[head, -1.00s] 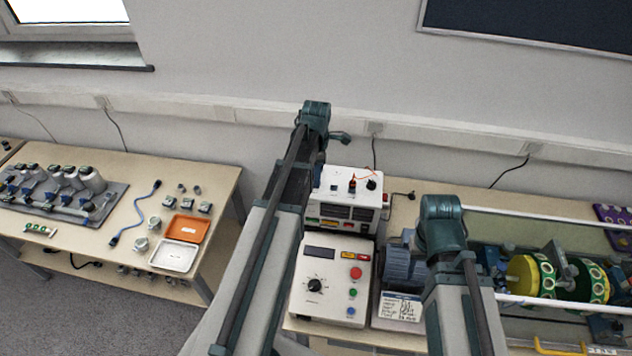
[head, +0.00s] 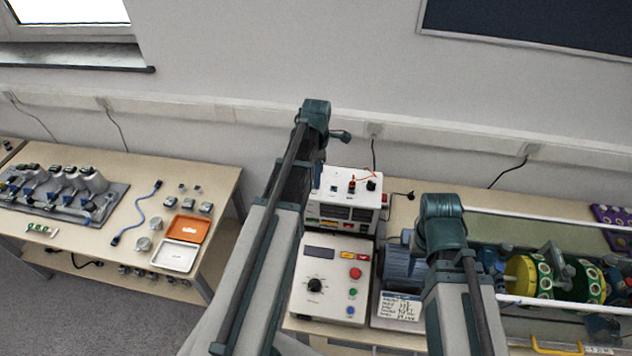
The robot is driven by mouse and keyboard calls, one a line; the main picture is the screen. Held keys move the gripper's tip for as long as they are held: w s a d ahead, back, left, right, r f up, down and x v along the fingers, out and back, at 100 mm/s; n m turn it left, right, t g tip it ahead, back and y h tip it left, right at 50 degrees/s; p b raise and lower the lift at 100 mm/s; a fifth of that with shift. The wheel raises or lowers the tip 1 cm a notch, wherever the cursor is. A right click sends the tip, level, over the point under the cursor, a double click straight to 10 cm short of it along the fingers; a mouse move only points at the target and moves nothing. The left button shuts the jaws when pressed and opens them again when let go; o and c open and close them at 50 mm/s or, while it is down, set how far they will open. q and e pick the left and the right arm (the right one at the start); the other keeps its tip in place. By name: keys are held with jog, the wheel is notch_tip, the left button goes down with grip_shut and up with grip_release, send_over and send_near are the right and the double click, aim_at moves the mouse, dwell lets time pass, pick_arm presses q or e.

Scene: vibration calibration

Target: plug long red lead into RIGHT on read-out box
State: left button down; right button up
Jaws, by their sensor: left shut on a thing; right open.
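A thin red lead (head: 364,176) shows on top of the rear white box (head: 350,212), by a small red plug (head: 352,186) and a black knob (head: 371,185). I cannot tell whether this is the long red lead or which socket it meets. The rear box has coloured labels low on its front; no lettering is readable, so I cannot pick out RIGHT. My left arm rises just left of this box and hides its left edge. My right arm stands further right. Both gripper tips are hidden behind my arms, so what they hold does not show.
A white control box (head: 331,262) with dial and coloured buttons stands in front of the rear box. A blue-grey motor (head: 402,268) and a rig with yellow-green discs (head: 530,277) are to the right. The left table holds an orange tray (head: 188,228) and a blue cable (head: 137,213).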

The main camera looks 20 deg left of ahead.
pick_arm(q)
jog(key=shift+r+p, duration=1.2)
jog(key=shift+r, duration=0.25)
jog(key=shift+w+d, duration=0.2)
jog(key=shift+d, duration=0.45)
send_over(334, 189)
jog(key=shift+w+r, duration=0.1)
notch_tip(334, 189, down, 3)
jog(key=shift+r+b, duration=0.2)
jog(key=shift+b, duration=1)
jog(key=shift+f+b, duration=0.4)
jog(key=shift+f+b, duration=0.9)
jog(key=shift+f, duration=0.05)
dwell(0.5)
